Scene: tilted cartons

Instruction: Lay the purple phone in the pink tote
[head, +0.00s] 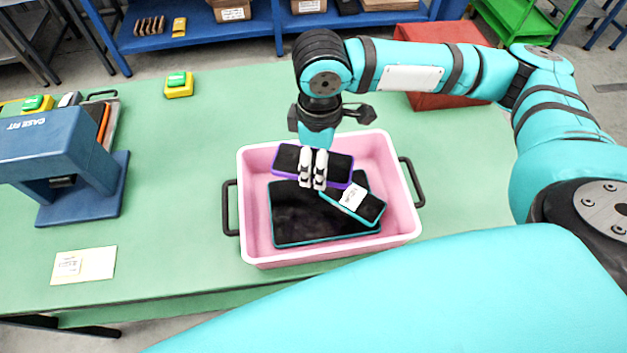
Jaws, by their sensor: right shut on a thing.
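The purple phone (336,161) has a black face and a purple edge. My right gripper (313,183) is shut on it, with its white fingers across the phone's middle. The phone is over the inside of the pink tote (256,258), near its far wall. I cannot tell whether it touches anything below. The pink tote stands on the green table with black handles at its sides. In it lie a large black tablet with a teal edge (295,222) and a teal-edged phone with a white label (370,208). My left gripper is not in view.
A blue press-like machine (45,150) stands at the left of the green table (180,150). A yellow box with a green button (179,85) and a paper card (83,265) lie nearby. A red box (430,100) stands behind my right arm.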

